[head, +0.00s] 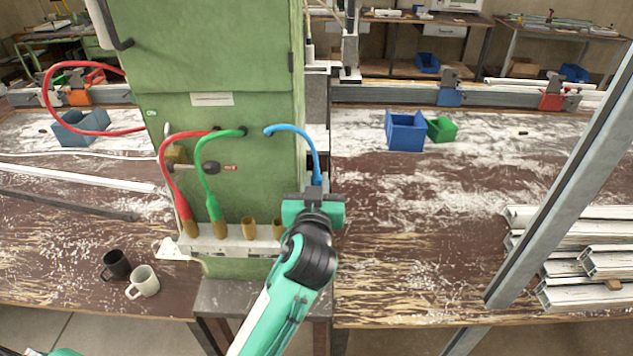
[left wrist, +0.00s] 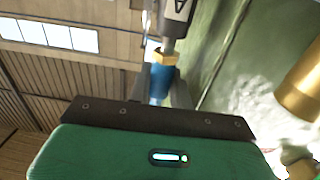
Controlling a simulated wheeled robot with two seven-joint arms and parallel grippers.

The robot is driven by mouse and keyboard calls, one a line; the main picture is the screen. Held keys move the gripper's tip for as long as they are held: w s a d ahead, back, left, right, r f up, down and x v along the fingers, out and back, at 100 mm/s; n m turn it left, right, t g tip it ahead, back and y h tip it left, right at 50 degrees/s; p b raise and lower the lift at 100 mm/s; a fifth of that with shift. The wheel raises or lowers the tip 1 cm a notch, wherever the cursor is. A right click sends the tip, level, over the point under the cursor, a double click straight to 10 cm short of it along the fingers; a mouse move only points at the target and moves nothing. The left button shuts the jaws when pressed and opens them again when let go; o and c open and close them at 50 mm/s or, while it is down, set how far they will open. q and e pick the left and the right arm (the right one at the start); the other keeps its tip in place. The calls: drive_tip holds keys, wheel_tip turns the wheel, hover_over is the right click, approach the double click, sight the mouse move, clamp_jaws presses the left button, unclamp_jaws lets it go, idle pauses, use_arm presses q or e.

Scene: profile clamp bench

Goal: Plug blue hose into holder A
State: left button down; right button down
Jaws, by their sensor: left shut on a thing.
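The blue hose (head: 304,138) leaves the green cabinet's front and curves down to my left gripper (head: 315,192) at the cabinet's right edge. In the left wrist view, the gripper (left wrist: 160,92) is shut on the blue hose end (left wrist: 160,85). A brass collar (left wrist: 163,57) meets the blue end, and a grey part marked A (left wrist: 177,12) lies beyond it. I cannot tell whether the hose end sits inside the collar. Two empty brass holders (head: 249,228) (head: 278,228) stand on the grey rail (head: 235,245), left of my gripper. My right gripper is out of view.
A red hose (head: 170,185) and a green hose (head: 204,180) end in holders on the rail. A dark mug (head: 116,264) and a pale mug (head: 144,281) stand at left. Profiles (head: 590,290) and a slanted grey post (head: 560,185) are at right.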

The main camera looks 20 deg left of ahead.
use_arm(q)
drive_tip(key=shift+f+b, duration=0.6)
drive_tip(key=shift+f, duration=0.2)
idle(0.5)
drive_tip(key=c, duration=1.3)
unclamp_jaws()
drive_tip(key=shift+o, duration=0.5)
drive_tip(key=shift+d, duration=0.15)
